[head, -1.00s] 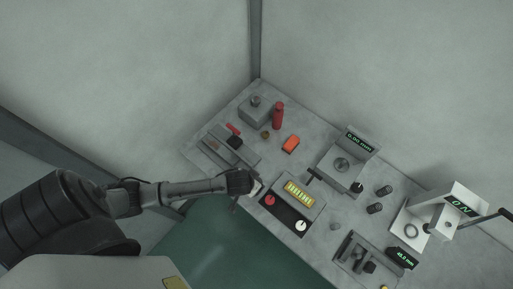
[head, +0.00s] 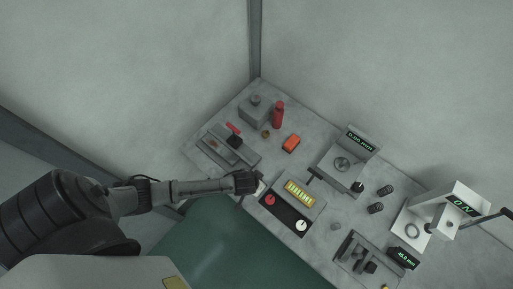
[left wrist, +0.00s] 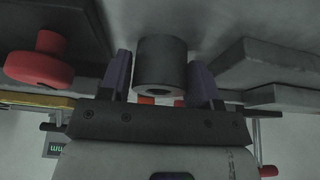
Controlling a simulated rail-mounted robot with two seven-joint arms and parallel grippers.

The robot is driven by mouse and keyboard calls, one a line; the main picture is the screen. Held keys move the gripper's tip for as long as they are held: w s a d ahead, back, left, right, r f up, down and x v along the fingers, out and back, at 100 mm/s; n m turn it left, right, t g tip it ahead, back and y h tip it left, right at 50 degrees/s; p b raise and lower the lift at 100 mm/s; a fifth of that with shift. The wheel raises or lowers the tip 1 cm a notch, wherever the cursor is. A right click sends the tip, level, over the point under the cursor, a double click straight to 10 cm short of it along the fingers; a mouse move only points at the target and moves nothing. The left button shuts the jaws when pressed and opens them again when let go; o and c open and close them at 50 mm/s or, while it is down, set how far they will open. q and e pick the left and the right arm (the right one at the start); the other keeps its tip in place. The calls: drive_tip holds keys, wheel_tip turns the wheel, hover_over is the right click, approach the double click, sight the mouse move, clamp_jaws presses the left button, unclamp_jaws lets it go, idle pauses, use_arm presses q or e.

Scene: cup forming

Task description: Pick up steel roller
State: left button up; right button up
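A dark grey cylinder with a hole in its near end, which looks like the steel roller (left wrist: 161,60), sits between the two fingers of my left gripper (left wrist: 160,80) in the left wrist view. One finger is on each side of it, very close. I see no clear contact, and the fingers look spread around it. In the head view my left gripper (head: 260,187) is over the front edge of the table, left of the control box. The cylinder is hidden or too small to make out there. My right gripper is not in view.
The control box (head: 300,192) has a red knob (head: 270,200), which is close beside the gripper in the wrist view (left wrist: 40,65). A grey tray (head: 219,150) lies to the left.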

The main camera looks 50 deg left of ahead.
use_arm(q)
drive_tip(key=c, duration=0.7)
